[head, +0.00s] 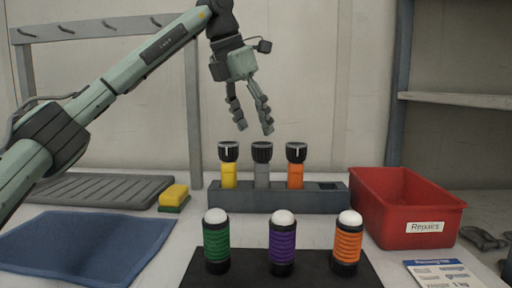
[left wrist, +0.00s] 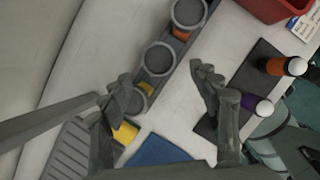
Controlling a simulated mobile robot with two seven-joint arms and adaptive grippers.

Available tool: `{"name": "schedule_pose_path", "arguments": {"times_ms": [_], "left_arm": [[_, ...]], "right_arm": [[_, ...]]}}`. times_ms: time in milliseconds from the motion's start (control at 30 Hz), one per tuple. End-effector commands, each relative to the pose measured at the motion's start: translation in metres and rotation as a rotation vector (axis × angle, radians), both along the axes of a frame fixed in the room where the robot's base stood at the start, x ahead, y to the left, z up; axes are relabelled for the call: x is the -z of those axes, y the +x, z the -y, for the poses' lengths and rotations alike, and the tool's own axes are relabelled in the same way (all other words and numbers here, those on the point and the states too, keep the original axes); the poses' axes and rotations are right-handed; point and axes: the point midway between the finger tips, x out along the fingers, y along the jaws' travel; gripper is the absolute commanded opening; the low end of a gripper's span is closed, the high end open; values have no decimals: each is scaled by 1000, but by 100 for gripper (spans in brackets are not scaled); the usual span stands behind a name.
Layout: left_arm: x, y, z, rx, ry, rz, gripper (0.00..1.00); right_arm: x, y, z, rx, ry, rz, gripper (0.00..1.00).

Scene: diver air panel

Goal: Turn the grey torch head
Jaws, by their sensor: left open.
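The grey torch (head: 262,175) stands upright in a dark grey rack (head: 330,201), between a yellow torch (head: 229,176) and an orange torch (head: 295,177). Its black ribbed head (head: 262,152) faces up; in the left wrist view the middle round head (left wrist: 158,58) is the grey torch's. My left gripper (head: 254,129) is open and empty, pointing down, a little above the torch heads and apart from them. In the left wrist view its fingers (left wrist: 164,78) are spread wide, with the row of heads passing between and beyond them. My right gripper is not in view.
Green (head: 216,243), purple (head: 282,243) and orange (head: 347,245) white-topped lights stand on a black mat in front. A red "Repairs" bin (head: 405,215) is right of the rack. A sponge (head: 174,196), ridged tray (head: 95,190) and blue cloth (head: 75,243) lie left.

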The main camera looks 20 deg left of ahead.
Motion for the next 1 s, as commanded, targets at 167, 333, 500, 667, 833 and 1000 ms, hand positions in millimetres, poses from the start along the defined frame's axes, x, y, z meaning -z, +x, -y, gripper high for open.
{"name": "schedule_pose_path", "arguments": {"times_ms": [167,333,500,667,833,1000], "left_arm": [[31,10,5,-1,2,-5,62],[51,17,9,-2,1,-4,62],[58,21,11,-2,1,-1,62],[59,21,11,-2,1,-1,62],[59,21,11,-2,1,-1,51],[59,21,11,-3,1,-2,30]], "right_arm": [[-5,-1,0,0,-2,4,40],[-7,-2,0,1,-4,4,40],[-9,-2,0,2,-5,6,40],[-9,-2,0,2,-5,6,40],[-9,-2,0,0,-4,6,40],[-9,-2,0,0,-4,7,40]]}}
